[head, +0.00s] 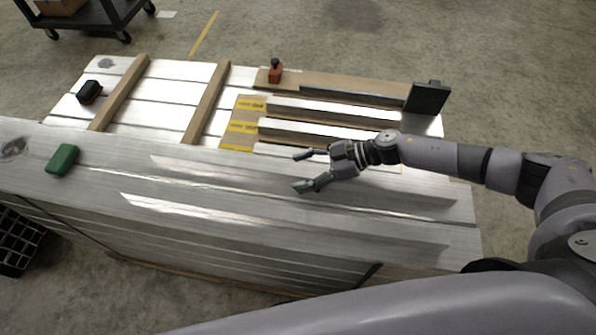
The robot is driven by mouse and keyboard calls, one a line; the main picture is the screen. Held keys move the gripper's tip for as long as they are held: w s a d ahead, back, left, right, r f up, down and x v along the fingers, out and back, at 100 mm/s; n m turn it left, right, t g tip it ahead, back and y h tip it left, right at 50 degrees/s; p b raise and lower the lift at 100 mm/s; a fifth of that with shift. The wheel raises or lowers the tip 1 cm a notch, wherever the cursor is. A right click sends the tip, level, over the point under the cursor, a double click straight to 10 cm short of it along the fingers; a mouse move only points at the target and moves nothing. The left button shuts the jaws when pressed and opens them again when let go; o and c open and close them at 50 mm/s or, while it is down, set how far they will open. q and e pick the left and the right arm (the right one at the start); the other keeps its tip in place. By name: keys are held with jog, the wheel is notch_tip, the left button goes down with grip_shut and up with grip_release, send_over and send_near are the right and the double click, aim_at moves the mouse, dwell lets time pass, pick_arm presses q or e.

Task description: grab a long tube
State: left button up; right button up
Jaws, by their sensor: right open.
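Several long silver tubes lie side by side on the trailer bed, running left to right. The far tube (335,110) and the middle tube (325,129) show clearly, beside yellow-marked cardboard-coloured strips (240,127). A nearer tube (280,150) is partly hidden by my right gripper (298,171). That gripper comes in from the right, open and empty, its fingers pointing left over the near aluminium surface. I cannot tell how high it is above the surface. My left gripper is out of view.
Two wooden bars (207,103) (119,93) lie across the slatted bed. A green block (62,159) is on the near aluminium surface. A black block (89,91), an orange-and-black tool (275,72) and a dark block (428,97) sit farther back. A cart (92,14) stands far left.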

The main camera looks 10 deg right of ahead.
jog(key=shift+d, duration=0.1)
jog(key=c, duration=1)
jog(key=shift+s, duration=0.15)
grip_shut()
jog(key=shift+f, duration=0.1)
jog(key=shift+s, duration=0.1)
